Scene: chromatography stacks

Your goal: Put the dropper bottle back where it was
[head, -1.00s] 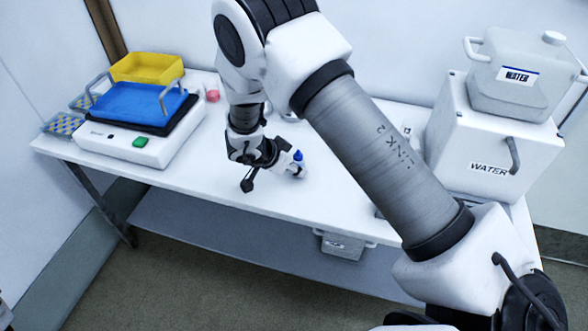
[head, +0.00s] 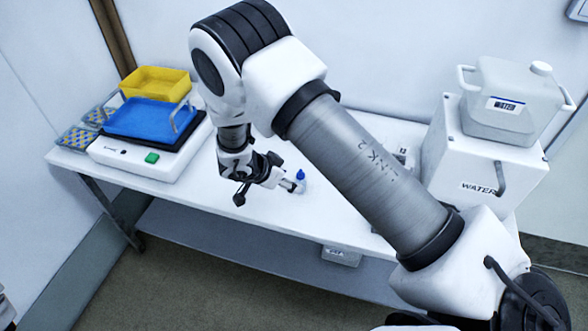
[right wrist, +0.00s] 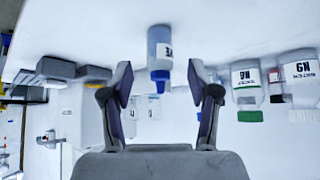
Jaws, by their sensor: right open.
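The dropper bottle (head: 300,182) is small and pale with a blue cap and stands on the white table. In the right wrist view, where things appear upside down, the bottle (right wrist: 160,48) is a clear, bluish body with a dark-lettered label and a blue tip. My right gripper (head: 286,185) is beside it, low over the table. In the right wrist view its two fingers (right wrist: 159,82) are spread, with visible gaps on both sides of the bottle. My left gripper is not in view.
A balance-like white device (head: 140,158) with a blue tray (head: 150,118) stands left, a yellow tray (head: 155,82) behind it. A white water box (head: 465,165) with a jug (head: 510,105) stands right. Labelled bottles with green (right wrist: 250,116) and blue caps show in the wrist view.

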